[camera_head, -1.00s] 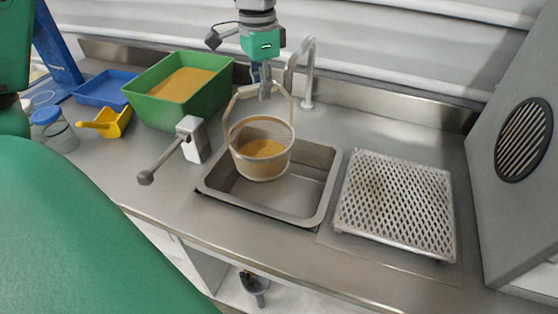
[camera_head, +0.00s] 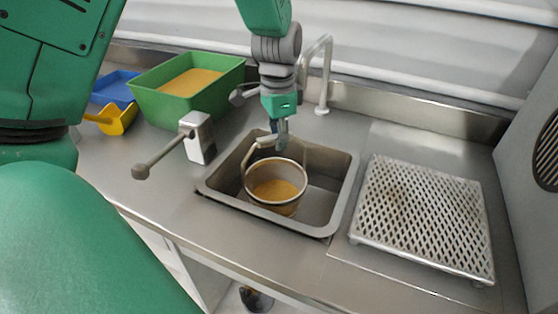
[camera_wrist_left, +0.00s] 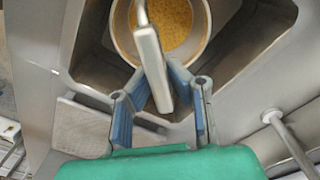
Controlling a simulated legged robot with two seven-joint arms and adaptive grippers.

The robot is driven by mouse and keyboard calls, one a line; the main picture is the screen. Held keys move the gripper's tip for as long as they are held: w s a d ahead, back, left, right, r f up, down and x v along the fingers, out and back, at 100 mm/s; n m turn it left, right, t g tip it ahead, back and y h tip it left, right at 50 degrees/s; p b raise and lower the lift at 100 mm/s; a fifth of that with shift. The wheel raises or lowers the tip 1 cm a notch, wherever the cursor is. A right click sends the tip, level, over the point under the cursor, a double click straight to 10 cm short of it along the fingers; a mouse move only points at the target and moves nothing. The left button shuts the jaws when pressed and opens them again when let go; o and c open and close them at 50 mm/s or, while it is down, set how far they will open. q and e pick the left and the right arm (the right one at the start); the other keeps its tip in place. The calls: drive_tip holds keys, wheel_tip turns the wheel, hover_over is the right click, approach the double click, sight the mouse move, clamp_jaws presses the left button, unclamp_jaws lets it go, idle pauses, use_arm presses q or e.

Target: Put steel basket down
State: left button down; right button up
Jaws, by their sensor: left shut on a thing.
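The steel basket (camera_head: 273,206) holds yellow-brown grains and sits low within the sink basin (camera_head: 325,207), at its left-middle part. Whether its bottom touches the sink floor is hard to tell. My left gripper (camera_head: 282,143) is above the basket and shut on its raised handle. In the left wrist view the gripper's blue fingers (camera_wrist_left: 160,86) close around the pale handle grip, with the basket (camera_wrist_left: 203,48) and its grains beyond. My right gripper does not show.
A perforated metal rack (camera_head: 425,213) stands right of the sink. A faucet (camera_head: 326,75) rises behind it. A grey lever block (camera_head: 198,137) stands at the sink's left. A green bin (camera_head: 205,103) of grains, a yellow scoop (camera_head: 122,119) and a blue tray (camera_head: 113,90) are at the back left.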

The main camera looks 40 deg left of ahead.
use_arm(q)
drive_tip(key=shift+w+d+f, duration=0.1)
drive_tip(key=shift+d+f, duration=0.15)
drive_tip(key=shift+f, duration=0.45)
wheel_tip(320, 180, down, 4)
drive_tip(key=shift+d+f+b, duration=0.15)
drive_tip(key=shift+b, duration=0.2)
drive_tip(key=c, duration=1.5)
unclamp_jaws()
drive_tip(key=shift+a, duration=0.2)
drive_tip(key=shift+c, duration=0.2)
wheel_tip(320, 180, up, 11)
drive_tip(key=shift+d+f+p, duration=0.1)
drive_tip(key=shift+p, duration=0.7)
drive_tip(key=shift+d+r, duration=0.1)
drive_tip(key=shift+r, duration=0.35)
drive_tip(key=shift+d+r, duration=0.3)
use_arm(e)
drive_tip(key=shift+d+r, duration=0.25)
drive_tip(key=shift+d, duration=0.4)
use_arm(q)
drive_tip(key=shift+a+f, duration=0.1)
drive_tip(key=shift+a, duration=0.25)
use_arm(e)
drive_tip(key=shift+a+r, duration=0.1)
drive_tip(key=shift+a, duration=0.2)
